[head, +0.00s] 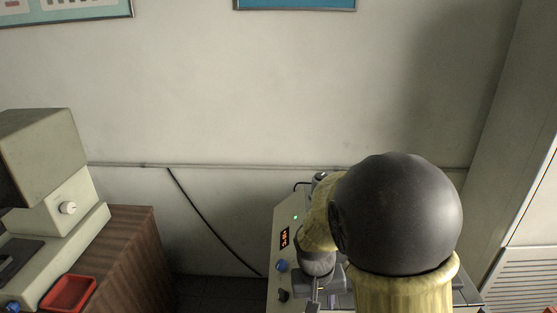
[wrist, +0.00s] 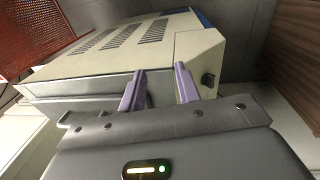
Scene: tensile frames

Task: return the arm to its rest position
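My arm fills the lower right of the head view, with a large dark round joint and pale yellow links. In the head view the fingers are largely hidden or too small to read.
At the left, a wood-grain cabinet (head: 128,255) carries a beige instrument (head: 45,150) with a white knob, and a red tray (head: 69,293). A black cable (head: 205,212) hangs along the wall. A tall pale cabinet (head: 520,180) stands at the right.

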